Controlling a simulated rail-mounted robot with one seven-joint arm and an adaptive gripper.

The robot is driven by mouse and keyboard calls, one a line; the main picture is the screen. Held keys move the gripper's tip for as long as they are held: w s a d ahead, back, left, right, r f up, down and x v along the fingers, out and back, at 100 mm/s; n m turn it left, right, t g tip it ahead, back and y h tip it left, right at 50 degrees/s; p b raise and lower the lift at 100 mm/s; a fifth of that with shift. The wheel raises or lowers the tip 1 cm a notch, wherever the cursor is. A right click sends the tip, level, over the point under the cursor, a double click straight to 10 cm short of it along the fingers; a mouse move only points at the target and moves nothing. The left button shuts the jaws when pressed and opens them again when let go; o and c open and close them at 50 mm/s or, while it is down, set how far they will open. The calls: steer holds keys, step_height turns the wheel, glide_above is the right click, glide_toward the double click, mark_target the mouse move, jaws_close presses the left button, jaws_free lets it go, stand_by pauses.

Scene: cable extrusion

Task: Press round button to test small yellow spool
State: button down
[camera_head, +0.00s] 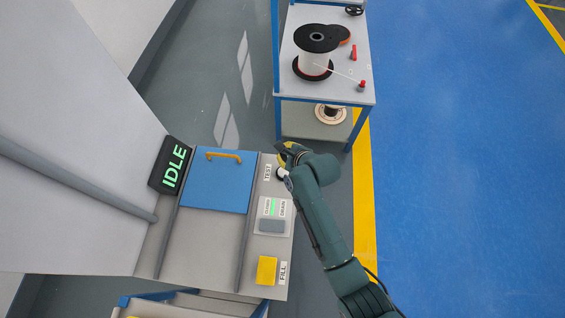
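The machine's control panel (273,189) has a TEST label (267,172) near its top right. A small pale round shape (281,173) shows beside the label, against my arm; I cannot tell whether it is the round button or part of my wrist. My gripper (283,155) is at the panel's upper right corner, close to the TEST label. Its fingers are small and dark, so their opening is unclear, as is any contact with the button. A bit of yellow shows at the gripper, too small to identify. No small yellow spool is clearly visible. The status display (172,165) reads IDLE.
The blue lid (222,182) with a yellow handle (224,156) is down. A grey rocker (272,226) and a yellow square button (266,270) by FILL sit lower on the panel. A cart (362,92) with spools stands behind. Blue floor at right is clear.

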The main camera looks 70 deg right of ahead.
mark_target(283, 172)
step_height(283, 172, down, 8)
steer(key=b, duration=0.8)
steer(key=shift+f, duration=0.4)
steer(key=shift+f, duration=0.1)
stand_by(0.8)
steer(key=shift+f, duration=0.3)
steer(key=shift+f+b, duration=0.4)
steer(key=shift+f, duration=0.2)
stand_by(0.7)
steer(key=shift+r+p, duration=0.95)
steer(key=shift+p, duration=0.15)
steer(key=shift+r, duration=0.1)
